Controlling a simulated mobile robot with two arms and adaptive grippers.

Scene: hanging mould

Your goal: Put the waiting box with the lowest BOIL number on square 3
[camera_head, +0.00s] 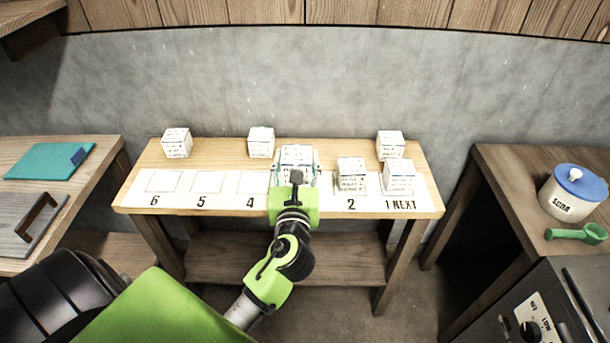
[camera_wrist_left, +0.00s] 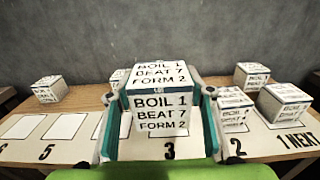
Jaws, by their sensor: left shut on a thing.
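My left gripper (camera_head: 297,167) is shut on a white box (camera_head: 298,152) at square 3 of the white numbered strip (camera_head: 230,183). In the left wrist view the box (camera_wrist_left: 160,112) reads BOIL 1, BEAT 7, FORM 2, and looks upright between the two fingers. The numeral 3 (camera_wrist_left: 168,151) shows just in front of it; I cannot tell whether the box touches the strip. Three other boxes stand at the back of the table: far left (camera_head: 177,143), left of middle (camera_head: 261,142) and right (camera_head: 390,145). Their print is too small to read. My right gripper is out of view.
One box stands on square 2 (camera_head: 351,175) and another on square 1 (camera_head: 398,177), close to the right of my gripper. Squares 4, 5 (camera_head: 207,182) and 6 are empty.

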